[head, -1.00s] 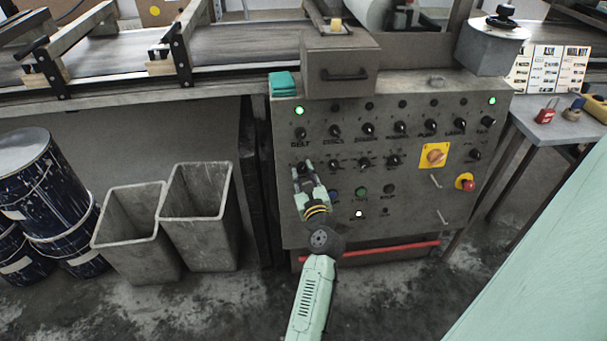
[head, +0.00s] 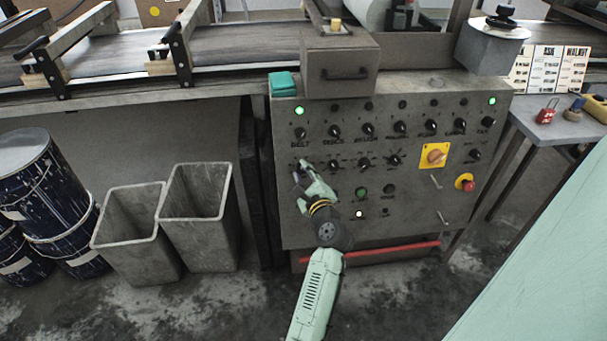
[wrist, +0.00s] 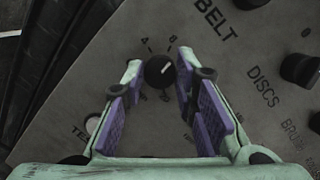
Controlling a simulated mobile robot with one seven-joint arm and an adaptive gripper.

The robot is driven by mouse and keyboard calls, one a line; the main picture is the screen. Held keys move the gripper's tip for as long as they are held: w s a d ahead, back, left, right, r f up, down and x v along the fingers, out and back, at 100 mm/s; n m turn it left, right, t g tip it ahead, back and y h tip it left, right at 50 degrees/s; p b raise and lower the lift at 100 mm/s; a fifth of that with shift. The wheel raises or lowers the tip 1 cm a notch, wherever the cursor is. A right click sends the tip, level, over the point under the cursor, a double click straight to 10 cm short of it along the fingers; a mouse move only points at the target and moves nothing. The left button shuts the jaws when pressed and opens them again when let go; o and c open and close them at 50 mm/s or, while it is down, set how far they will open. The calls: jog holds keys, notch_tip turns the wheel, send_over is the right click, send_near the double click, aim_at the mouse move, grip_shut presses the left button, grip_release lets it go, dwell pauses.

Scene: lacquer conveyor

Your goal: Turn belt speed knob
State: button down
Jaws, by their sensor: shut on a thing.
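My gripper (head: 302,172) is at the left end of the second knob row on the grey control panel (head: 410,225). In the wrist view its purple-padded fingers (wrist: 158,82) are shut on a small round black knob (wrist: 157,72), one on each side. The knob's white pointer slants up and right, and scale numbers surround it. BELT lettering (wrist: 216,18) is printed up and right of this knob, between it and another black knob (wrist: 246,3). In the head view my gripper mostly hides the held knob.
More knobs in the DISCS column (wrist: 298,68) and beyond lie to the right. A yellow rotary switch (head: 434,156) and red stop button (head: 467,184) are further right. Plastic bins (head: 197,215) stand left of the panel. A red bar (head: 390,248) runs below it.

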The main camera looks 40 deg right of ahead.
jog(key=n, duration=0.5)
jog(key=shift+n+g+y, duration=0.4)
jog(key=n+g+p, duration=0.1)
jog(key=n, duration=0.5)
jog(key=shift+a, duration=0.1)
jog(key=n+g, duration=0.1)
jog(key=n, duration=0.3)
jog(key=shift+w+n+h, duration=0.1)
jog(key=shift+n+h, duration=0.2)
jog(key=n+g+h, duration=0.1)
jog(key=n, duration=0.4)
jog(key=c, duration=1.3)
grip_release()
